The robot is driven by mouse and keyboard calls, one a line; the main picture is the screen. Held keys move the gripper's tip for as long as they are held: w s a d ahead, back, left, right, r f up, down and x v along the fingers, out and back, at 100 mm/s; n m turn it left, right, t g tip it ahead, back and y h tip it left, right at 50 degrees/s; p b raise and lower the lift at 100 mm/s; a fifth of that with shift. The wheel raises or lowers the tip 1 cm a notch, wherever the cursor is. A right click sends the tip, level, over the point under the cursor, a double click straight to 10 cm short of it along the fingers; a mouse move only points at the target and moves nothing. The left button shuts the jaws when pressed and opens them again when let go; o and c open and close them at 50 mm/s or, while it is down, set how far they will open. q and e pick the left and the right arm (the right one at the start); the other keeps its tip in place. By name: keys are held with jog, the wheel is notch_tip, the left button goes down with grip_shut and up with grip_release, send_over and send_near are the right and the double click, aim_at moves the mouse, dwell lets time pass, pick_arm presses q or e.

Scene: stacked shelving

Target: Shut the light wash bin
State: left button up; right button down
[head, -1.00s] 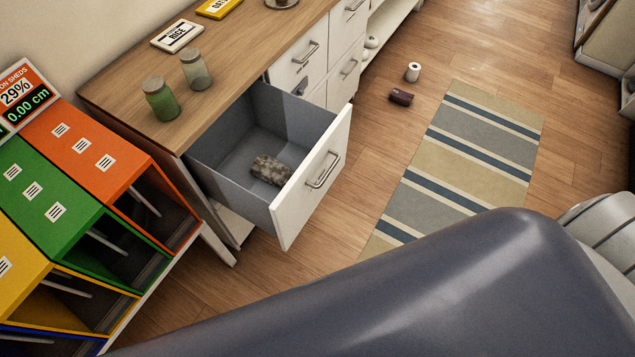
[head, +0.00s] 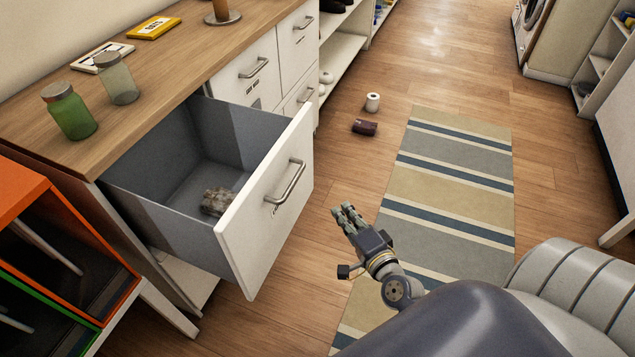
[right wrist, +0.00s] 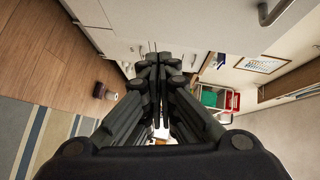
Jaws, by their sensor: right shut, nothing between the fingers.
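An open bin (head: 170,225) with grey walls and a white front (head: 265,215) is pulled out of the wooden-topped cabinet. A mottled grey-brown roll (head: 216,201) lies inside. My right gripper (head: 347,217) is shut and empty, to the right of the front and apart from it. Its closed fingers (right wrist: 158,62) show in the right wrist view near pale cabinet fronts. My left gripper is not in view.
Green (head: 69,114) and clear (head: 118,80) jars stand on the cabinet top (head: 165,60). Orange-framed cubbies (head: 60,230) stand at left. A dark roll (head: 364,127) and a white roll (head: 372,102) lie on the floor by the striped rug (head: 450,180).

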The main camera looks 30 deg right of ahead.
notch_tip(320, 180, up, 5)
jog(key=d+m+t+b, duration=0.1)
jog(key=m+t+b, duration=0.1)
jog(key=p, duration=0.2)
send_near(309, 149)
jog(key=w+d, duration=0.2)
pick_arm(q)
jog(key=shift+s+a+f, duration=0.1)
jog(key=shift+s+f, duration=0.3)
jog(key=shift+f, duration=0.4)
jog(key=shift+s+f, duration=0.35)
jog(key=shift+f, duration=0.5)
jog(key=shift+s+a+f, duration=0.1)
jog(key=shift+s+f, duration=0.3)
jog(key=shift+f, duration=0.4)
pick_arm(e)
jog(key=shift+w+a+r+h, duration=0.1)
jog(key=shift+w+a+h, duration=0.3)
jog(key=shift+w+a, duration=0.65)
jog(key=shift+w+d, duration=0.15)
